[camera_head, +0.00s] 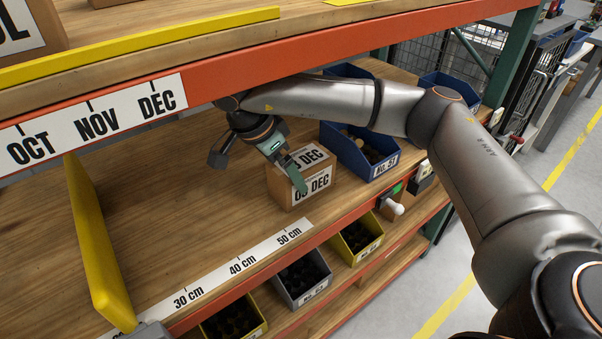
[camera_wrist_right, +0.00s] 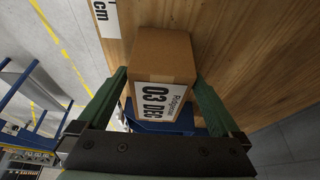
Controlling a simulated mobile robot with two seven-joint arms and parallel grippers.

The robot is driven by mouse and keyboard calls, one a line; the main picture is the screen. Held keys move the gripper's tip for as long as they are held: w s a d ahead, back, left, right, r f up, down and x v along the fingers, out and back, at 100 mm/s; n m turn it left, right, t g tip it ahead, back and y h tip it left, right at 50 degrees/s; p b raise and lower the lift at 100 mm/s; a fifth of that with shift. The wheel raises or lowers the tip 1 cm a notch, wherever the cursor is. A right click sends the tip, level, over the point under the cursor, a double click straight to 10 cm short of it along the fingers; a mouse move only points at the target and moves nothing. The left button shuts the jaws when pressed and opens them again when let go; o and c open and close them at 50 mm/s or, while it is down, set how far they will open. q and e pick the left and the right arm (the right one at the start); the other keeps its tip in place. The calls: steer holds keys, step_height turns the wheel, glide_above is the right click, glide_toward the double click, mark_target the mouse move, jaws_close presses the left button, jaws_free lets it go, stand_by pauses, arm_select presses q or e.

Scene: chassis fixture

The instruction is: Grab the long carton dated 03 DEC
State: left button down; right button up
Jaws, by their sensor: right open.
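A brown carton (camera_head: 318,183) stands on the wooden shelf near its front edge, with white labels on its top and front. The front label reads 03 DEC. My right gripper (camera_head: 296,172) is over it, one green finger showing across the carton's label side. In the right wrist view the carton (camera_wrist_right: 163,68) lies between the two open green fingers, one on each side. The label there also reads 03 DEC. I cannot tell whether either finger touches it. My left gripper is not in view.
A blue bin (camera_head: 350,155) labelled No. 57 stands close to the right of the carton. A yellow upright panel (camera_head: 90,240) stands at the left. Small bins (camera_head: 303,278) hang below the front edge. The orange upper-shelf beam (camera_head: 300,48) runs above. The shelf between panel and carton is clear.

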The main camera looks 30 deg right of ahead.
mark_target(298, 162)
steer(key=d, duration=0.3)
steer(key=shift+w+d, duration=0.1)
steer(key=shift+d, duration=0.05)
steer(key=x, duration=0.3)
steer(key=shift+d+f, duration=0.2)
steer(key=shift+f, duration=0.15)
steer(key=shift+d+f, duration=0.2)
steer(key=shift+f, duration=0.35)
steer(key=shift+f, duration=0.2)
steer(key=shift+c, duration=0.4)
steer(key=shift+w, duration=0.1)
jaws_close()
